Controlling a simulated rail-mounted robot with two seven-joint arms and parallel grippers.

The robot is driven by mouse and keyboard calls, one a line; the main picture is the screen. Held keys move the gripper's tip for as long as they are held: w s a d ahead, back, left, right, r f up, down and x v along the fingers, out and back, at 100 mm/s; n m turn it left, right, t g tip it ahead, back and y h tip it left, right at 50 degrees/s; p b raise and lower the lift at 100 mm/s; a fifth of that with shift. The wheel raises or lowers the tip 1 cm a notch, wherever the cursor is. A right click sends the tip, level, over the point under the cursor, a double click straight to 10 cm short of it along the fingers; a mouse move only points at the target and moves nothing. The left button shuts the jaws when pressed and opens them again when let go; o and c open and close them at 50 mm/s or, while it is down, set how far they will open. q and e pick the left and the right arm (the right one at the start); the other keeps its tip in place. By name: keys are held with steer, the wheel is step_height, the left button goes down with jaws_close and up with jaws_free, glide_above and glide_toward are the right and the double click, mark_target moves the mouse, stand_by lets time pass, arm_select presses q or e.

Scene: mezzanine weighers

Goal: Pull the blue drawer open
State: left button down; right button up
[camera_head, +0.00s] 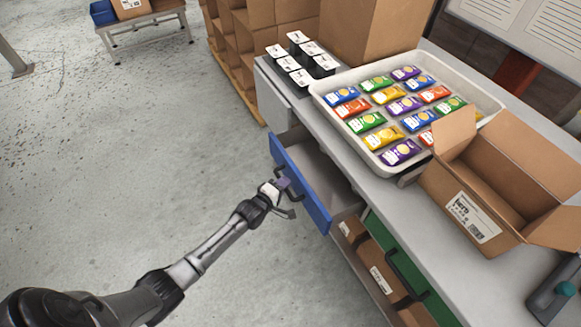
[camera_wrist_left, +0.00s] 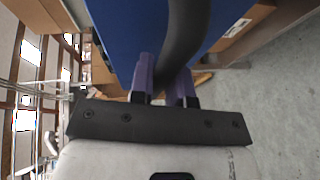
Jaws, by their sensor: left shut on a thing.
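The blue drawer (camera_head: 299,186) stands pulled out from the front of the grey workbench, and its inside shows from above. Its dark curved handle (camera_head: 291,190) is on the blue front face. My left gripper (camera_head: 283,184) is at that handle, shut on it. In the left wrist view, the two purple fingertips (camera_wrist_left: 163,82) sit on either side of the dark handle bar (camera_wrist_left: 186,35), with the blue drawer front (camera_wrist_left: 115,35) behind. My right gripper is not in view.
On the workbench (camera_head: 345,150) are a white tray (camera_head: 322,88) of colourful packets, an open cardboard box (camera_head: 480,205) and several small black-and-white boxes (camera_head: 298,62). A green drawer (camera_head: 408,265) lies right of the blue one. The floor (camera_head: 130,170) at left is clear.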

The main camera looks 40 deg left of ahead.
arm_select(q)
steer(key=s+a+p, duration=0.3)
steer(key=s+a, duration=0.2)
steer(key=s, duration=0.7)
steer(key=shift+p, duration=0.4)
steer(key=shift+a, duration=0.1)
steer(key=c, duration=1.1)
jaws_free()
steer(key=shift+s, duration=0.1)
steer(key=s+r+p, duration=0.2)
steer(key=s, duration=1.1)
steer(key=shift+s+r, duration=0.2)
steer(key=shift+r, duration=0.05)
steer(key=shift+a, duration=0.1)
steer(key=shift+m, duration=0.3)
